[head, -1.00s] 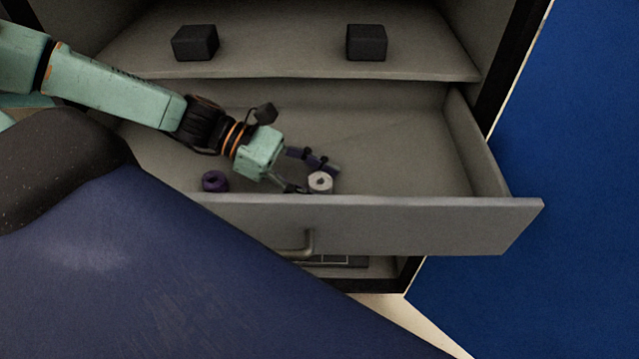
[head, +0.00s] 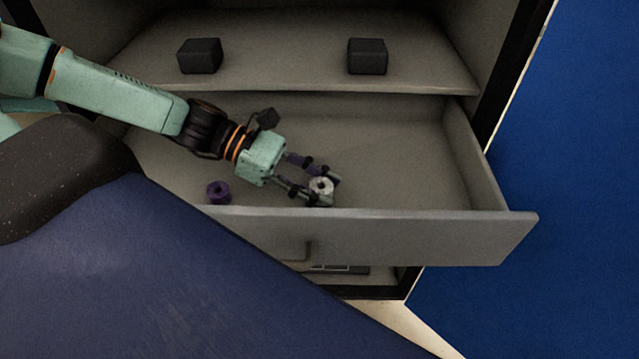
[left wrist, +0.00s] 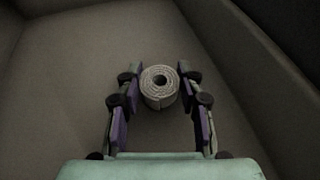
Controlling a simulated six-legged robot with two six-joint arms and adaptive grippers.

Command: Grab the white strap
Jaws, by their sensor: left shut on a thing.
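The white strap (head: 321,187) is a small rolled coil with a dark centre hole, inside the open drawer near its front panel. In the left wrist view the strap (left wrist: 159,86) sits between the fingertips. My left gripper (head: 326,190) is shut on the strap, with one finger on each side of it. In the left wrist view the fingers of my left gripper (left wrist: 158,84) flank the roll. I cannot tell whether the strap still touches the drawer floor. My right gripper is not in view.
A purple roll (head: 218,191) lies in the drawer to the left of my gripper. The grey drawer front (head: 400,238) is close beside the strap. Two black boxes (head: 200,56) (head: 367,56) stand on the shelf above. The drawer's right part is clear.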

